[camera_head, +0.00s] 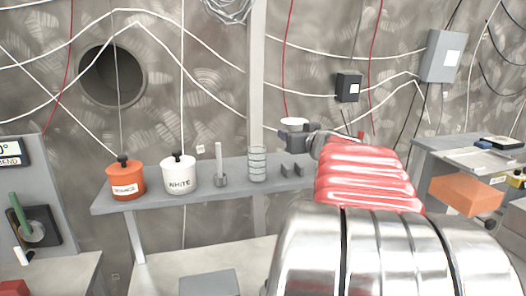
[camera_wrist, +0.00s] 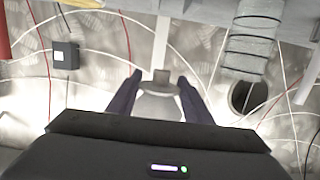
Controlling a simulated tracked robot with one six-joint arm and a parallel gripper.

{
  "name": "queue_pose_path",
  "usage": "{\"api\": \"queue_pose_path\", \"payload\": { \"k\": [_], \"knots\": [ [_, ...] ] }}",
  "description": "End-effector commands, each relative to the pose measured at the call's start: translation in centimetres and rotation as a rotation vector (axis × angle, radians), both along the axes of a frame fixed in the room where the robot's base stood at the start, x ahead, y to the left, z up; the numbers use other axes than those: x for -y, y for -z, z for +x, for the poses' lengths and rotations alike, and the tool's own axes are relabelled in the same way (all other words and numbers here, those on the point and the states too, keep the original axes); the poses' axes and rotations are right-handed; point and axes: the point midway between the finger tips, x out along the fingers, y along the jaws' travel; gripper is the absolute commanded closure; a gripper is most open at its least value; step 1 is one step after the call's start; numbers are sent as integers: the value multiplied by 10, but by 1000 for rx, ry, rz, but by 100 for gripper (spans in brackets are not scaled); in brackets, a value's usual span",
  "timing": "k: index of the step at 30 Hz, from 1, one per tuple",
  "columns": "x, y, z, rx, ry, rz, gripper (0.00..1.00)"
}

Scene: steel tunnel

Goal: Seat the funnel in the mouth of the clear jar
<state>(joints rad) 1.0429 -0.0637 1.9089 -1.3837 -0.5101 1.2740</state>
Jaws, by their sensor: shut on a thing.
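The white funnel (camera_head: 294,122) is held up above the shelf by my gripper (camera_head: 301,138), wide rim on top and roughly level. In the wrist view, my gripper (camera_wrist: 160,78) has its two dark fingers on either side of the pale funnel (camera_wrist: 158,104). The clear jar (camera_head: 257,164) stands upright on the grey shelf, left of and lower than the funnel, apart from it. The jar's mouth looks empty. The funnel's lower part is mostly hidden behind the gripper in the head view. I cannot make out the jar in the wrist view.
On the shelf (camera_head: 150,200) stand an orange pot (camera_head: 126,181), a white pot (camera_head: 180,174), a grey post on a base (camera_head: 220,170) and a small grey notched holder (camera_head: 292,171). An orange block (camera_head: 466,194) is at the right bench. My arm covers the shelf's right end.

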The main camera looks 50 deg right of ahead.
Motion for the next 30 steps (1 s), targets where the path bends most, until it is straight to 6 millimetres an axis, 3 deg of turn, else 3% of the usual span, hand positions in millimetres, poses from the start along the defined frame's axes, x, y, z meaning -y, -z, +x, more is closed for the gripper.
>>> {"api": "queue_pose_path", "payload": {
  "k": [7,15,22,30],
  "knots": [
    [-5,-11,19,1,-88,-3,76],
    [-52,-33,49,0,-347,0,76],
    [-88,-42,54,0,-498,0,76],
    [-96,-41,54,0,-525,0,76]
  ]
}}
